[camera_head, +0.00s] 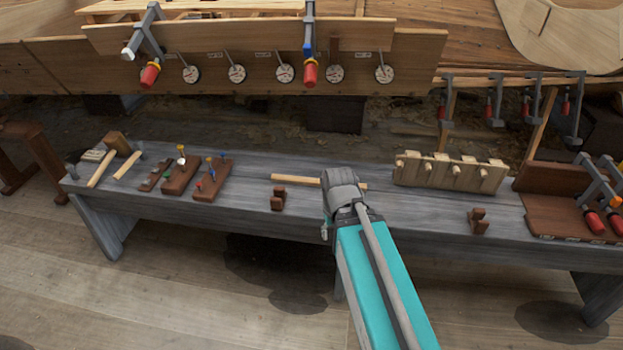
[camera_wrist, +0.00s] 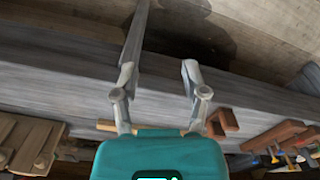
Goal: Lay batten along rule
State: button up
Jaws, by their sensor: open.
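A thin pale wooden strip, which looks like the batten (camera_head: 295,179), lies lengthwise on the grey bench, its middle hidden behind my arm's end in the head view. It also shows in the wrist view (camera_wrist: 107,125), crossing behind the base of my gripper. My gripper (camera_wrist: 157,72) is open and empty, its two fingers apart over the bench planks. In the head view its fingers are mostly hidden by my wrist. I cannot tell whether the fingers touch anything. I cannot pick out a rule for certain.
The bench (camera_head: 420,217) bears a notched brown block (camera_head: 278,198), another to the right (camera_head: 478,220), a pegged wooden rack (camera_head: 450,172), and brown tool holders (camera_head: 213,182). Mallets (camera_head: 127,165) lie at the left. Clamps (camera_head: 593,220) rest at the right. Clamps and round dials line the planking behind.

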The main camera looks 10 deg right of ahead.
jog(key=shift+w+d, duration=0.3)
jog(key=shift+d, duration=0.1)
jog(key=o, duration=0.4)
jog(key=w+r+m+p, duration=0.1)
jog(key=w+r+m, duration=0.1)
jog(key=w+m, duration=0.5)
jog(key=w+d+r+m+t+p, duration=0.1)
jog(key=w+r+m+p, duration=0.1)
jog(key=w+m, duration=0.6)
jog(key=w+r+m+t+p, duration=0.1)
jog(key=w+m+p, duration=0.1)
jog(key=w+m, duration=0.5)
jog(key=shift+w+d+r+m, duration=0.15)
jog(key=shift+w+r, duration=0.05)
jog(key=shift+w, duration=0.85)
jog(key=shift+w+d+r+m, duration=0.15)
jog(key=shift+w+r, duration=0.05)
jog(key=shift+w, duration=0.8)
jog(key=shift+f, duration=0.15)
jog(key=b, duration=0.8)
send_over(320, 182)
jog(key=s, duration=0.1)
notch_tip(320, 182, down, 8)
jog(key=shift+f, duration=0.1)
